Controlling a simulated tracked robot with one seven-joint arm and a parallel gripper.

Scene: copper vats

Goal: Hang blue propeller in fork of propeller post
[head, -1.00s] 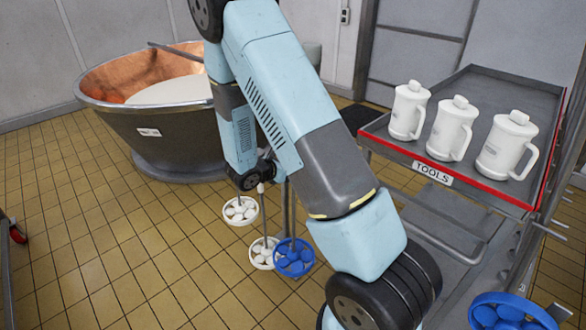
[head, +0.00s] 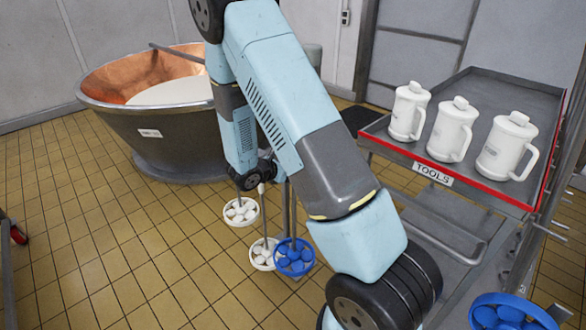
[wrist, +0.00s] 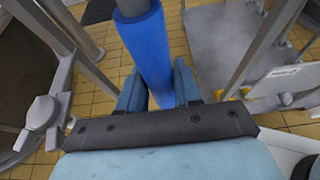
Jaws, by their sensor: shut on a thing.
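My gripper (wrist: 157,80) is shut on a thick blue shaft (wrist: 150,45), with a finger on either side of it. The shaft has a grey part at the top edge of the wrist view. In the head view my arm hides the gripper. A blue propeller (head: 294,257) on a thin rod is below my forearm, beside a white propeller (head: 262,254). I cannot tell whether this blue one is on the held shaft. Another blue propeller (head: 512,312) is at the lower right, partly cut off. I cannot clearly make out the post's fork.
Another white propeller (head: 240,211) is under my wrist. A copper-lined vat (head: 175,135) stands behind at left. A grey tool cart (head: 480,95) with red edging and three white jugs (head: 452,128) stands at right. Tiled floor (head: 110,250) is clear at left.

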